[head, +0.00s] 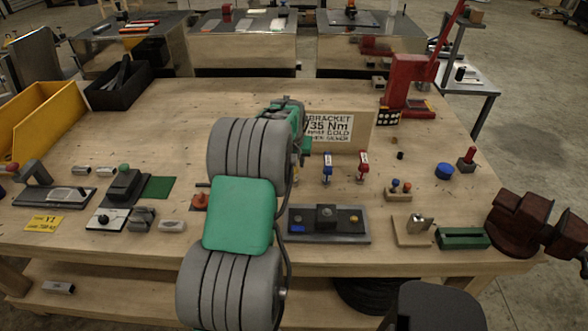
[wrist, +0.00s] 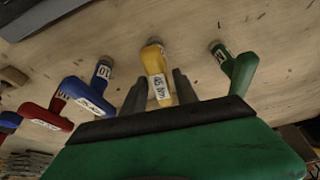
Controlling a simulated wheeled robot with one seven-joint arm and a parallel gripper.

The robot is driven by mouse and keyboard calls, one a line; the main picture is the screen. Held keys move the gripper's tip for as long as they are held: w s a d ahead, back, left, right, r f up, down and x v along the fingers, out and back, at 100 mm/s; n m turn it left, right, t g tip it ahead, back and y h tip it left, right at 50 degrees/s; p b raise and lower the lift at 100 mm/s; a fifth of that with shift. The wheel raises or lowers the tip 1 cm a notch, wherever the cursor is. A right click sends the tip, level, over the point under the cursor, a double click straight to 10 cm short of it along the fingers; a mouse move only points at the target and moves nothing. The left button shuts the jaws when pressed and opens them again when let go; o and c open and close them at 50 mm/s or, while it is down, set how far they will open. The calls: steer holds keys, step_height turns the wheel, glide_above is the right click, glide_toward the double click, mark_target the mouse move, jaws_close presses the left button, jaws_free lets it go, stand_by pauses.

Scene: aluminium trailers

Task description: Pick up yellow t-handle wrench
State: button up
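The yellow t-handle wrench (wrist: 156,75) is in the middle of the wrist view, with a white label on it. My gripper (wrist: 159,82) is open, with one dark finger on each side of the yellow wrench. I cannot tell whether either finger touches it. In the head view my arm hides most of the yellow wrench and the gripper's fingers. A green t-handle wrench (wrist: 236,70) is to its right in the wrist view. A blue one (wrist: 88,92) and a red one (wrist: 47,117) are to its left.
The blue wrench (head: 327,168) and red wrench (head: 362,168) stand on the wooden workbench (head: 190,90) beside my arm. A cardboard-coloured box with a sign (head: 345,130) is behind them. A dark fixture plate (head: 328,225) lies in front. A red press (head: 407,90) stands at back right.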

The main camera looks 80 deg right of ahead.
jaws_close()
stand_by(1.0)
